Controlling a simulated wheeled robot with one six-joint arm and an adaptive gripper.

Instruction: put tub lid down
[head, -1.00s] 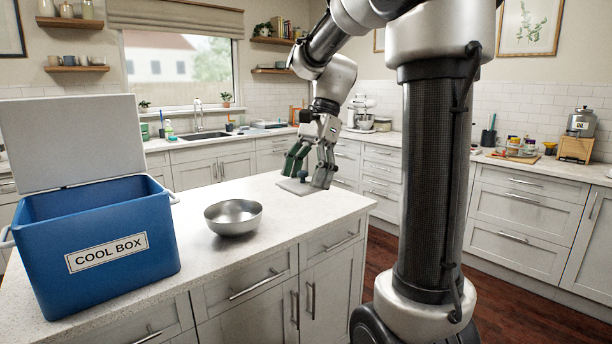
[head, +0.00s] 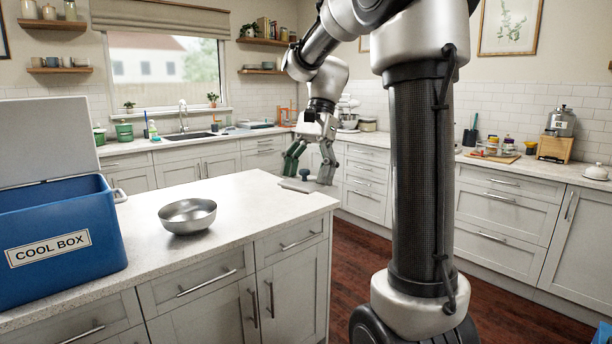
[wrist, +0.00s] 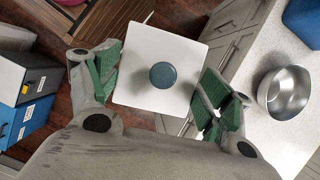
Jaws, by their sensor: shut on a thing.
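The tub lid (head: 297,186) is a thin pale square plate with a round blue-grey knob (wrist: 163,75) in its middle. It lies about level between the green-padded fingers of my gripper (head: 309,174). In the wrist view the lid (wrist: 135,55) spans the gap between the fingers, which hold it by two opposite edges. The head view shows it by the far right corner of the island counter; the wrist view shows floor and drawer fronts around it, so it appears to be held out past the counter edge. I see no tub that I can name for certain.
A steel bowl (head: 187,215) stands on the island counter (head: 245,200), left of my gripper. An open blue cool box (head: 60,240) stands further left. Labelled bins (wrist: 28,120) show at the left of the wrist view. The counter right of the bowl is clear.

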